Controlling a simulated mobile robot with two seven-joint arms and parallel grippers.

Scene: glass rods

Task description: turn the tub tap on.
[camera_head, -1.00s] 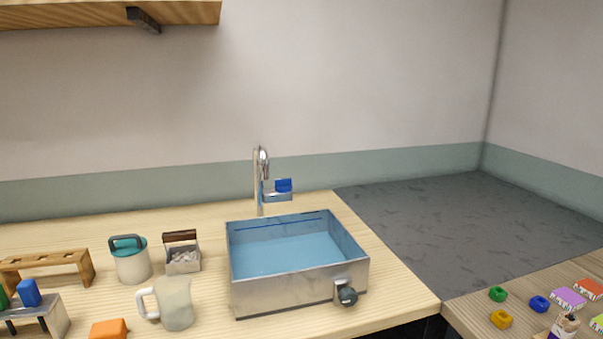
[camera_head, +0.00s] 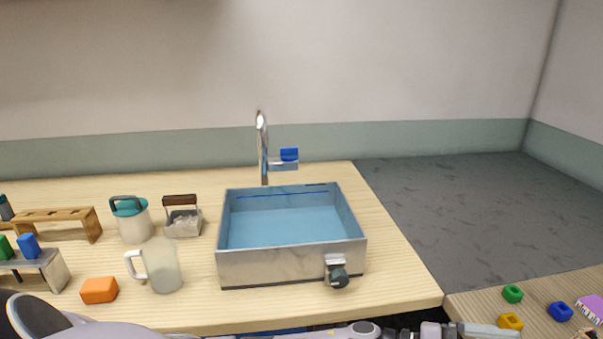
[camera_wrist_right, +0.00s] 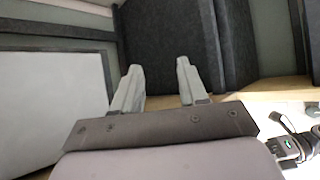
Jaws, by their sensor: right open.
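The metal tub (camera_head: 275,268) stands on the wooden counter with blue water-like filling inside. A chrome tap spout (camera_head: 262,148) rises behind its back edge. A blue-topped fitting (camera_head: 289,155) sits on a short arm at the spout's right side. A dark round knob (camera_head: 339,277) sticks out from the tub's front wall, near the right corner. My right gripper (camera_wrist_right: 159,68) shows in the right wrist view, open and empty, with its two grey fingers apart. Neither the tub nor the tap shows in that view. My left gripper is not in view.
Left of the tub stand a frosted mug (camera_head: 162,267), a small metal basket (camera_head: 183,221), a teal-lidded canister (camera_head: 132,222), an orange block (camera_head: 99,290) and a wooden rack (camera_head: 62,220). Parts of my arms cross the bottom edge. A dark grey surface (camera_head: 470,205) lies right of the counter.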

